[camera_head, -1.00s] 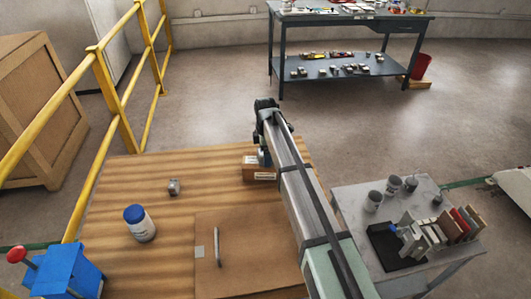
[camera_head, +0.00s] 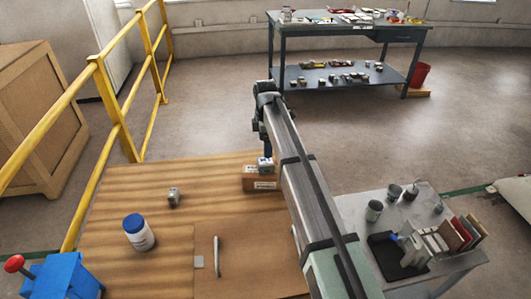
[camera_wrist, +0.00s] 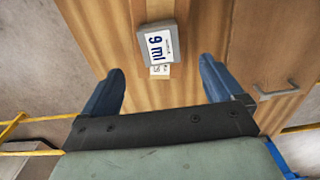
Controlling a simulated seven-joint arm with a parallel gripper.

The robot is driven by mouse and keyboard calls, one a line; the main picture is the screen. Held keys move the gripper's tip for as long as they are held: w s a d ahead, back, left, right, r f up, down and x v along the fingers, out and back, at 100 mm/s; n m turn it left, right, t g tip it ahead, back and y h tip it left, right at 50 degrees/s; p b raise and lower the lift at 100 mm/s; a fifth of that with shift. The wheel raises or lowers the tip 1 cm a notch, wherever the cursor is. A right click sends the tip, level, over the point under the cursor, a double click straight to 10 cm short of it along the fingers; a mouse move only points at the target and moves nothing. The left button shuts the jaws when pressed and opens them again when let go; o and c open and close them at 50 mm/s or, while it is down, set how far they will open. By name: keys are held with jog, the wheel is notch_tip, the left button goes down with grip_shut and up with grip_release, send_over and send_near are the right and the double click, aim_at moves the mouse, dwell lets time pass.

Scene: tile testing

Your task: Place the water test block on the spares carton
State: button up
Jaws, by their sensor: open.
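The water test block (camera_head: 265,165), grey with a white label, sits on top of the brown spares carton (camera_head: 261,183) near the table's far right edge. In the wrist view the block (camera_wrist: 158,42) shows a label reading "9 ml", and a small white label of the carton (camera_wrist: 160,71) peeks out beside it. My gripper (camera_wrist: 160,85) is open and empty, its two blue fingers spread wide and apart from the block. In the head view my gripper is above the carton, partly hidden by my arm.
A brown panel with a handle (camera_head: 216,256) lies in front. A grey side table (camera_head: 350,205) with cups and tiles is at right.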

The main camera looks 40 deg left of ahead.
jog(key=shift+r, duration=1.4)
